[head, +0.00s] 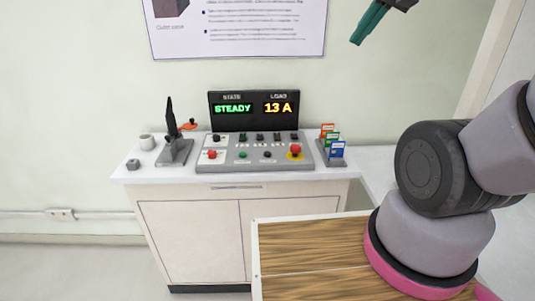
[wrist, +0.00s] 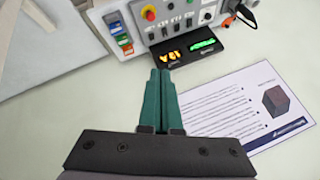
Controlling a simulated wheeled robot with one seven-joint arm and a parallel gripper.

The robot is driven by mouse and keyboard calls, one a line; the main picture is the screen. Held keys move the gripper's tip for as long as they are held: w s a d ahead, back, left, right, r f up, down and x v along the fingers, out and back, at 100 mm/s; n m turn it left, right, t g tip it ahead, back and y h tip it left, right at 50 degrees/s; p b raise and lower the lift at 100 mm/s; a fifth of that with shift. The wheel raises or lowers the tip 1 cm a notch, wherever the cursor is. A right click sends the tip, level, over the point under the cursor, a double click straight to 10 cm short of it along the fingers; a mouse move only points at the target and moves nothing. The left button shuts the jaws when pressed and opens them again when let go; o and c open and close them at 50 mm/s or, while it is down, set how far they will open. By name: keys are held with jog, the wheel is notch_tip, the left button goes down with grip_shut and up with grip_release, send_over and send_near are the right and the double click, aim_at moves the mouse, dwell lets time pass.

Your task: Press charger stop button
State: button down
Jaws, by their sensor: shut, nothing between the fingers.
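A grey control panel (head: 255,165) stands on a white cabinet. Small green and black buttons and a row of switches lie between. Labels are too small to read, so I cannot tell which is the charger stop button. The display (head: 253,108) reads STEADY and 13 A. My gripper (head: 356,42), with teal fingers, is shut and empty, high right of the panel; it fills the wrist view's lower middle (wrist: 160,72).
A rack of coloured cards (head: 333,148) stands right. A poster (head: 240,25) hangs above. A wooden-topped surface (head: 310,245) is in front. Air before the panel looks clear.

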jog(key=w+a+f, duration=0.3)
jog(key=w+a, duration=0.1)
jog(key=w, duration=0.4)
jog(key=m+t+h, duration=0.2)
jog(key=m, duration=0.2)
send_over(267, 155)
notch_tip(267, 155, down, 27)
jog(key=shift+f, duration=0.1)
jog(key=shift+f, duration=4.35)
jog(key=shift+f, duration=0.4)
